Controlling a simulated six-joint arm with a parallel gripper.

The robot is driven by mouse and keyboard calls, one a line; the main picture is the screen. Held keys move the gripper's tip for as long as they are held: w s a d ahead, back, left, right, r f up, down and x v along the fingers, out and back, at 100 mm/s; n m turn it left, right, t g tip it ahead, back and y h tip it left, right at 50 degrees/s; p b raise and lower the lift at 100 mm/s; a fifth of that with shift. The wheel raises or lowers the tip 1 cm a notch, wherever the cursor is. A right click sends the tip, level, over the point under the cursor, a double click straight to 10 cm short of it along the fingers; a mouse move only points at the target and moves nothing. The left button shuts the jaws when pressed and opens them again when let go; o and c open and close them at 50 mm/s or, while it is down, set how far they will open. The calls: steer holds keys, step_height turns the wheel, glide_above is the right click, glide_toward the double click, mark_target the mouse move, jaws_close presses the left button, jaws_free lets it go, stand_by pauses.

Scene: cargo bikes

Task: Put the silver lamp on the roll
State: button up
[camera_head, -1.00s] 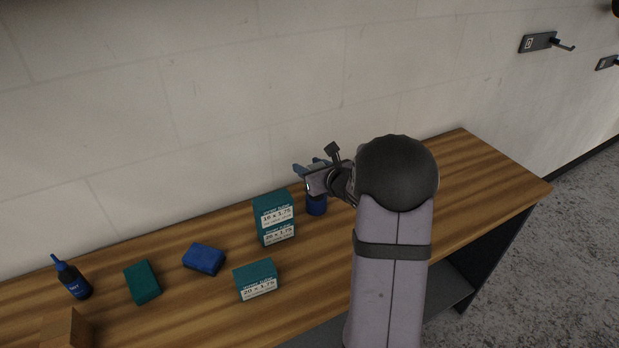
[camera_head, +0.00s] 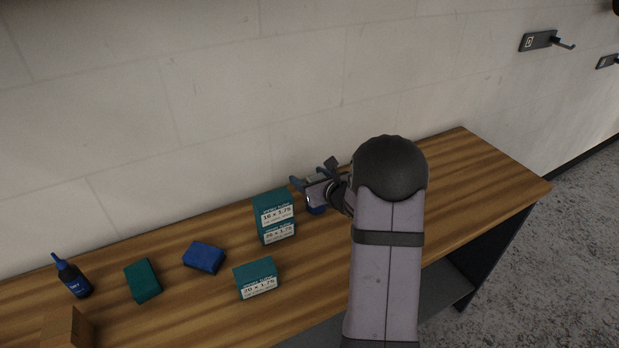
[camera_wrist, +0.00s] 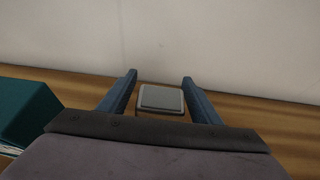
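The silver lamp (camera_wrist: 161,98) shows in the wrist view as a small grey block with a flat, squarish top. It sits between the two blue fingers of my gripper (camera_wrist: 159,78), with a narrow gap on each side. My gripper is open around it. In the head view my gripper (camera_head: 308,177) is low over the back of the bench, just above a dark blue round thing, likely the roll (camera_head: 317,210). The roll is mostly hidden by my gripper. The lamp is not clear in the head view, and I cannot see whether it touches the roll.
Two stacked teal boxes (camera_head: 274,217) stand close left of my gripper. Another teal box (camera_head: 256,279), a blue block (camera_head: 204,258), a green block (camera_head: 143,281), a bottle (camera_head: 72,277) and a cardboard box (camera_head: 66,328) are farther left. The wooden bench (camera_head: 470,180) is clear at right.

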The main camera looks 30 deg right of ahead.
steer(key=shift+r, duration=0.2)
steer(key=b+v, duration=0.2)
steer(key=v, duration=1)
steer(key=shift+r, duration=0.1)
stand_by(0.5)
steer(key=s+a+r+m+g+p, duration=0.3)
steer(key=s+a+m+g+p, duration=0.3)
steer(key=m, duration=1.2)
steer(key=s+a+r+m+g+p, duration=0.4)
steer(key=s+a+m+g+p, duration=0.3)
steer(key=s+a+m+p, duration=0.6)
steer(key=s+a+m, duration=0.1)
steer(key=s+m, duration=0.2)
steer(key=m, duration=0.2)
steer(key=shift+g, duration=0.3)
